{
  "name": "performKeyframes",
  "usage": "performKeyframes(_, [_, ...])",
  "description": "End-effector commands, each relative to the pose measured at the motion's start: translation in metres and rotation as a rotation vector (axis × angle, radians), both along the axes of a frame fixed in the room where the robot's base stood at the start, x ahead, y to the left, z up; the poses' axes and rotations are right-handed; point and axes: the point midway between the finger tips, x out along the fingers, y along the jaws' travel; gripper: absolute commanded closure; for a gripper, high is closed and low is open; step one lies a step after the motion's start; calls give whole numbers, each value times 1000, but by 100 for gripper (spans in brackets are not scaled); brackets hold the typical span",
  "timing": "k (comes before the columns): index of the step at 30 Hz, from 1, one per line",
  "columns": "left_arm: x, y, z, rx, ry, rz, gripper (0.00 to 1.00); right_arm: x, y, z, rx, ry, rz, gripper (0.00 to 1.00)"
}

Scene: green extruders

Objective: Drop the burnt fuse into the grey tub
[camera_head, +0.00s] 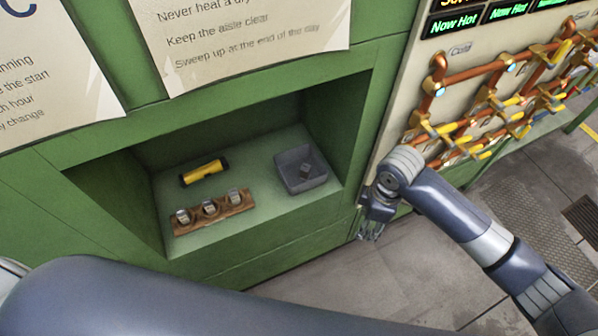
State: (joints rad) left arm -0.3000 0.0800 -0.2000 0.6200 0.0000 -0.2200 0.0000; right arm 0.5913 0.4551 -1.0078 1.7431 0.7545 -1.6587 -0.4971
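The grey tub (291,183) is a small square open box on the right side of the green alcove's shelf. A small dark item (305,171) lies inside it; I cannot tell whether it is the burnt fuse. A brown wooden rack (247,203) at the front of the shelf holds three small fuse-like pieces (210,208) with silvery tops. None is clearly burnt at this size. My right gripper (371,232) hangs outside the alcove, right of and below the tub, fingers down; its opening is unclear. My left gripper is out of view.
A yellow and black cylinder (204,172) lies behind the rack. Green walls (115,205) enclose the alcove's sides and top. Copper pipes with yellow-handled valves (480,110) stick out from the panel at right. The floor (330,285) below is clear.

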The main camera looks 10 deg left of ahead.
Motion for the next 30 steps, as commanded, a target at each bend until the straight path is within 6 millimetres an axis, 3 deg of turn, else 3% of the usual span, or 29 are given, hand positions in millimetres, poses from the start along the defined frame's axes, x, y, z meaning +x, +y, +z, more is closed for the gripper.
performKeyframes(15, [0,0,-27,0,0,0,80,-26,-33,-11,-2,15,-489,56])
performKeyframes(30, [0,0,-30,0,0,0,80,-33,-40,-10,-3,18,-606,56])
